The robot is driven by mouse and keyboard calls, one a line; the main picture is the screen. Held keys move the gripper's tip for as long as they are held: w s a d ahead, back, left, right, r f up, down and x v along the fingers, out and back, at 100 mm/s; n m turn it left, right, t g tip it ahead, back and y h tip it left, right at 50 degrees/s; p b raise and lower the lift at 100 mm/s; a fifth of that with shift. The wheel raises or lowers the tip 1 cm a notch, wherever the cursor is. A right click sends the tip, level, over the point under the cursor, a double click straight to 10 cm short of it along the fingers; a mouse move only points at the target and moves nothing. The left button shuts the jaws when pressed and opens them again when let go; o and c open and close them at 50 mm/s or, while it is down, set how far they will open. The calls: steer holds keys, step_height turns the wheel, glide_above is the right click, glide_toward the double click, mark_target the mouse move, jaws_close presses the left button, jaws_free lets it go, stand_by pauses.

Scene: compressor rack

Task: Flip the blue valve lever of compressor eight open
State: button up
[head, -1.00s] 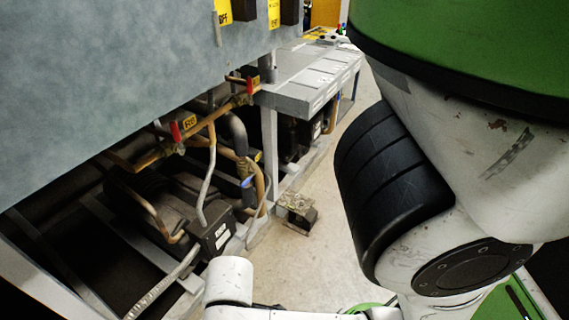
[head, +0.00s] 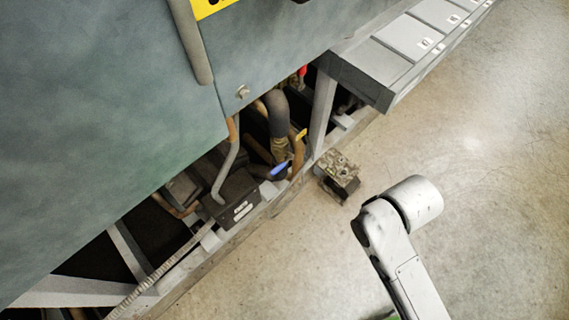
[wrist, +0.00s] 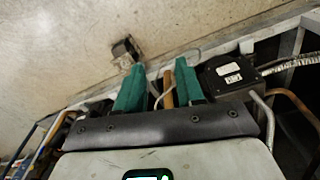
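The blue valve lever (head: 279,168) is a small blue handle low in the rack opening in the head view. It sits beside copper pipes and a dark, thick hose. In the wrist view my gripper (wrist: 160,83) has two green fingers spread apart with nothing held between them. A copper pipe (wrist: 168,90) shows in the gap, beyond the fingers. I cannot make out the blue lever in the wrist view; the fingers and gripper body may hide it. The gripper itself is outside the head view, which shows only a white link of my arm.
A black compressor box (head: 232,199) with white labels stands left of the lever; it also shows in the wrist view (wrist: 229,74). A small, worn metal block (head: 337,177) lies on the floor before the rack. A grey ledge (head: 375,65) juts out at right. Concrete floor (head: 480,200) is clear.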

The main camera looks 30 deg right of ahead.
steer(key=shift+d, duration=0.45)
